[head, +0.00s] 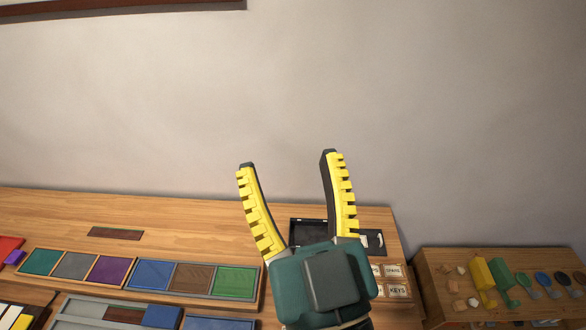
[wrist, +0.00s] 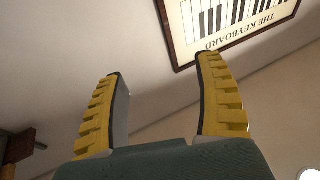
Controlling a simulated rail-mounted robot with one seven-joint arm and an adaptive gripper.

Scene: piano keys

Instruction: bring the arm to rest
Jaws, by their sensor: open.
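My gripper (head: 288,158) shows in the head view with its two yellow-ridged fingers spread wide and pointing up. It is open, and nothing is between the fingers. It stands in front of the wooden table's right part and the bare wall. In the wrist view my gripper (wrist: 157,76) is also open and empty, with the ceiling or wall and a framed keyboard poster (wrist: 225,25) beyond it. The gripper's body hides part of a black tray (head: 308,228) on the table.
The wooden table (head: 190,215) holds a rack of coloured tiles (head: 150,273) at left, a dark strip (head: 116,233) behind it and letter tiles (head: 397,290) at right. A lower wooden surface (head: 440,270) at far right carries several coloured pieces. Open air surrounds the fingers.

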